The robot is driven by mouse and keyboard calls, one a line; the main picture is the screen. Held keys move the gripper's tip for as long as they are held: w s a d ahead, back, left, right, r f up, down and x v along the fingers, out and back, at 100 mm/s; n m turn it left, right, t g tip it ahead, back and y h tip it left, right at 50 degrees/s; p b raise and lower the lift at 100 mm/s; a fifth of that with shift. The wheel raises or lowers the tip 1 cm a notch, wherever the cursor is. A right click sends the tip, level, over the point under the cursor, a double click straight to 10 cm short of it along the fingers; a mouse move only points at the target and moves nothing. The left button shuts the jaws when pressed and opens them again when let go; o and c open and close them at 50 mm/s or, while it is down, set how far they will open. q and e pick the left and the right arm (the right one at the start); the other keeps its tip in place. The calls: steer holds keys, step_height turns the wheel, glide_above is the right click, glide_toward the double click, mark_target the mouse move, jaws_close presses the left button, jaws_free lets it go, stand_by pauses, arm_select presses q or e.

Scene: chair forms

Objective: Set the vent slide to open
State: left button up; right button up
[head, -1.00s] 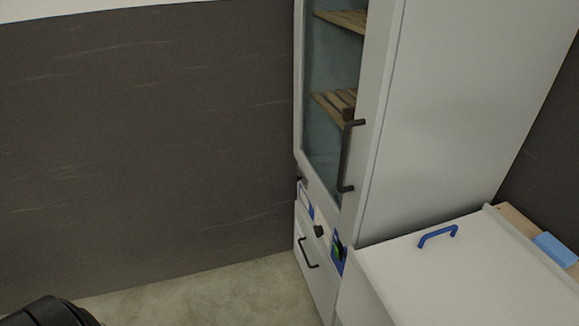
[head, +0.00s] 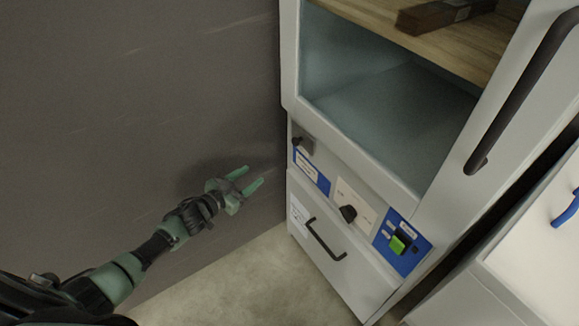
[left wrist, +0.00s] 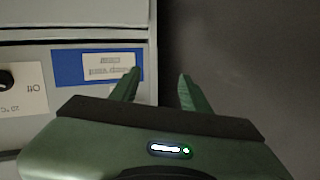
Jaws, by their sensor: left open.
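The vent slide looks like the small dark knob on a grey plate (head: 304,144) at the upper left of the cabinet's control strip, above a blue label panel (head: 311,172). Its setting is too small to read. My left gripper (head: 249,179) is open and empty, left of the cabinet front and apart from the slide. In the left wrist view its green fingers (left wrist: 158,76) are spread near the edge of the blue label panel (left wrist: 70,67). The slide cannot be made out there. My right gripper is not in view.
A black dial (head: 348,213) and a green switch (head: 398,244) sit on the same strip, above a drawer with a black handle (head: 326,240). The glass door's long handle (head: 520,95) sticks out at right. A dark wall (head: 130,100) stands behind my left arm.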

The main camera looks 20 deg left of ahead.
arm_select(q)
step_height(320, 180, up, 3)
steer(key=w+d+m+h+b, duration=0.2)
steer(key=m+h+b, duration=0.3)
steer(key=h+b, duration=0.1)
glide_toward(293, 142)
steer(key=w, duration=0.1)
steer(key=x, duration=0.8)
steer(key=shift+s+d, duration=0.1)
steer(key=shift+d, duration=0.3)
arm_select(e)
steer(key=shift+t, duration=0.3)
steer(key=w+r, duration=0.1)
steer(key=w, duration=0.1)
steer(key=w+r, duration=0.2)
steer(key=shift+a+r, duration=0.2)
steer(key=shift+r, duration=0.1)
arm_select(q)
jaws_close()
